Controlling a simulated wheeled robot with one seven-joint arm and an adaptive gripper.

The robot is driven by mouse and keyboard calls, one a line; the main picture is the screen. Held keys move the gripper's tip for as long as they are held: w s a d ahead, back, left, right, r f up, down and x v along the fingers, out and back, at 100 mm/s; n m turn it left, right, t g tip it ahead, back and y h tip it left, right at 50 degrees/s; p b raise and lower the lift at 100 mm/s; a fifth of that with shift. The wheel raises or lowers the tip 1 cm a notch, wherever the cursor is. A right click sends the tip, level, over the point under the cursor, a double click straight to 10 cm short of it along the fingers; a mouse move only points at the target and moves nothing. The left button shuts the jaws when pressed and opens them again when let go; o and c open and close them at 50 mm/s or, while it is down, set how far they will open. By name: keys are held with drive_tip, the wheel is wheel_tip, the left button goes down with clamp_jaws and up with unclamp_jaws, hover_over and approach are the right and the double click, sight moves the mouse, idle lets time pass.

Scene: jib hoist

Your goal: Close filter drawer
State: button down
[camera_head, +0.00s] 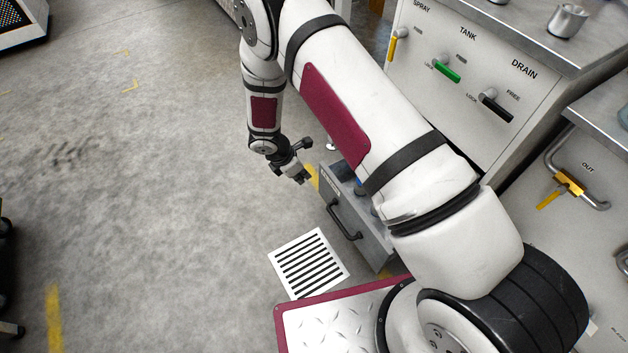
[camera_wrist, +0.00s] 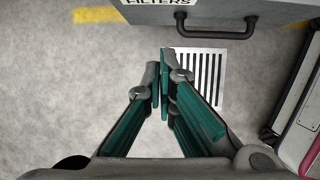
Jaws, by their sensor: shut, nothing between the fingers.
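The grey filter drawer (camera_head: 352,222) stands open low at the cabinet's foot in the head view, with a dark bar handle (camera_head: 343,221) on its front. My arm hides part of it; a blue item shows inside. In the wrist view the drawer front (camera_wrist: 235,10) with its FILTERS label (camera_wrist: 158,2) and handle (camera_wrist: 216,28) is at the top. My gripper (camera_head: 303,176) is beside the drawer's far left corner in the head view. In the wrist view my gripper (camera_wrist: 161,68) is shut and empty, fingertips pointing towards the drawer front, below and left of the handle.
A striped floor grate (camera_head: 308,264) lies in front of the drawer. The cabinet (camera_head: 460,90) with SPRAY, TANK and DRAIN levers rises behind. A yellow-handled pipe valve (camera_head: 570,183) is at the right.

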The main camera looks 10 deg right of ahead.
drive_tip(key=w+d+f+b, duration=0.2)
drive_tip(key=d+f+b, duration=0.2)
drive_tip(key=d+f, duration=0.3)
drive_tip(key=shift+w+f, duration=0.15)
drive_tip(key=shift+f, duration=0.7)
drive_tip(key=shift+d, duration=0.15)
drive_tip(key=w+d, duration=0.2)
drive_tip(key=d, duration=0.6)
drive_tip(key=w+d, duration=0.3)
drive_tip(key=d, duration=0.6)
drive_tip(key=shift+w+d+b, duration=0.2)
drive_tip(key=shift+w+b, duration=0.15)
drive_tip(key=shift+b, duration=0.1)
